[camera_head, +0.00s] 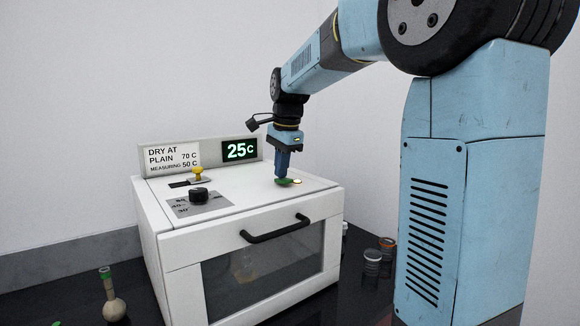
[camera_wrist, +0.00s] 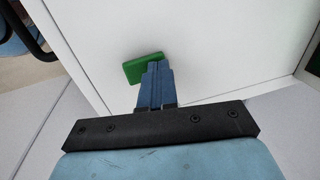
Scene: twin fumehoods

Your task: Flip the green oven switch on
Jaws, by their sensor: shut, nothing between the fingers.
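In the wrist view the green switch (camera_wrist: 143,68) shows as a tilted green block. The fingertips (camera_wrist: 157,66) overlap its right part, and I cannot tell whether they touch it. The oven display (camera_head: 240,149) reads 25 C.
A black knob (camera_head: 199,195) and a yellow-topped lever (camera_head: 197,174) are on the oven's top left. The black door handle (camera_head: 275,229) projects at the front. A flask (camera_head: 113,305) stands left, and jars (camera_head: 373,262) stand right.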

